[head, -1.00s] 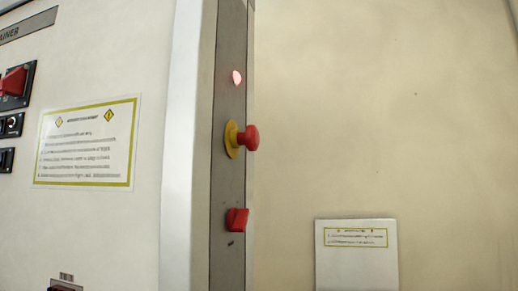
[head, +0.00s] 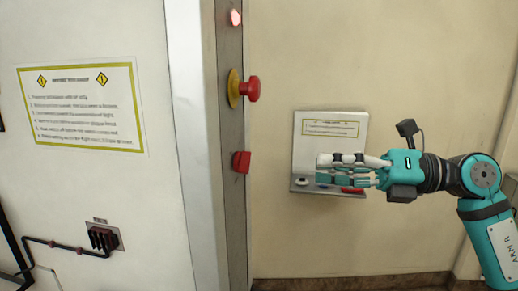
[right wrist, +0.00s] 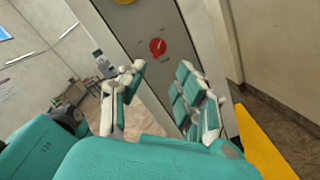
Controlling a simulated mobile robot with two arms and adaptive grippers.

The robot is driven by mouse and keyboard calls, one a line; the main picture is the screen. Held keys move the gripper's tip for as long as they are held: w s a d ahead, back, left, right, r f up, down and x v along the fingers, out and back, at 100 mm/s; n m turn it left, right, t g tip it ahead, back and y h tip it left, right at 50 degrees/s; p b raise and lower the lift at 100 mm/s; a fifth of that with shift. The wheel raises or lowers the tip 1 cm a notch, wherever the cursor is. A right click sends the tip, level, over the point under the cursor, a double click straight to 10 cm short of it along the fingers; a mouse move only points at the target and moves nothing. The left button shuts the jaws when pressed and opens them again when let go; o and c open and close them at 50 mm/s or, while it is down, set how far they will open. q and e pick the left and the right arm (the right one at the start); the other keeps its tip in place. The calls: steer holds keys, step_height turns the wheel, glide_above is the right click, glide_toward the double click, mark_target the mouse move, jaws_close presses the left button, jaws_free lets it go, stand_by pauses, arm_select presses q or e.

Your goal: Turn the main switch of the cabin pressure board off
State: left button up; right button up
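A red rotary switch (head: 241,161) sits low on the narrow grey board (head: 232,120), below a red mushroom button (head: 252,88) on a yellow base. A red lamp (head: 235,18) at the top looks lit. The switch also shows in the right wrist view (right wrist: 157,47), with small marks around it too small to read. My right gripper (head: 322,170) is right of the switch, apart from it, fingers pointing left. In the right wrist view its fingers (right wrist: 162,74) are spread and empty, with the switch beyond them. My left gripper is out of view.
A white cabinet edge (head: 200,180) borders the board on the left. A warning sign (head: 82,108) and a dark connector (head: 104,238) are farther left.

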mark_target(243, 163)
steer(key=w+a+p, duration=0.2)
steer(key=a+p, duration=0.2)
steer(key=a, duration=0.8)
steer(key=shift+w+d, duration=0.1)
jaws_close()
